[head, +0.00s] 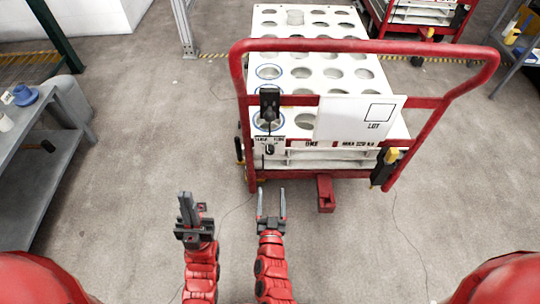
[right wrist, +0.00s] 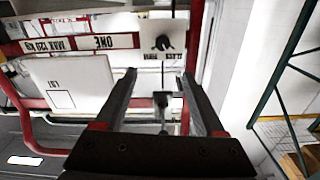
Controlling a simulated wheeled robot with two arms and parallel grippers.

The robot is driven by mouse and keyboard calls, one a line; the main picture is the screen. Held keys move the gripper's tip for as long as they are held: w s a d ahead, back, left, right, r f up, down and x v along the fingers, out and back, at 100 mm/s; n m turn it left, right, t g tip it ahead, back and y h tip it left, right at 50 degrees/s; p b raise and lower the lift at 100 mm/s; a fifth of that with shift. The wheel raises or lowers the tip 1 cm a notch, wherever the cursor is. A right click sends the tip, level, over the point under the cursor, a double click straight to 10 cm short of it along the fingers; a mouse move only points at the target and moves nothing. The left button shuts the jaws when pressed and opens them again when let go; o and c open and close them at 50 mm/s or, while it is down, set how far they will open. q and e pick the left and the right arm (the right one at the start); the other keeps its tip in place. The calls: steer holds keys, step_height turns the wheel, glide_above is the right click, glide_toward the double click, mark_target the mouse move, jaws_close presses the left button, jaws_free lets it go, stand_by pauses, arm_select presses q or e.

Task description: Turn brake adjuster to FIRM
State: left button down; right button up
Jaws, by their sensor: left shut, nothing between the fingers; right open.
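A white plate with a small dark knob (head: 269,149), apparently the brake adjuster, sits on the front left of the red cart (head: 425,135). The right wrist view shows this knob (right wrist: 163,42) upside down, beyond my fingertips. My left gripper (head: 188,207) is shut and empty, farther left, over the floor.
A black device (head: 270,103) is above the knob. A white LOT placard (head: 360,118) is to its right. The cart's red handle (head: 360,46) spans above. A grey bench (head: 45,150) stands at left. The floor (head: 130,150) between bench and cart is clear.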

mark_target(270, 153)
steer(key=w+b, duration=0.1)
steer(key=w, duration=1)
steer(key=w+b, duration=0.1)
steer(key=w, duration=0.5)
steer(key=shift+w+a+f+b, duration=0.1)
steer(key=shift+a+f+b, duration=0.1)
steer(key=shift+f+b, duration=0.1)
steer(key=shift+r, duration=0.1)
jaws_close()
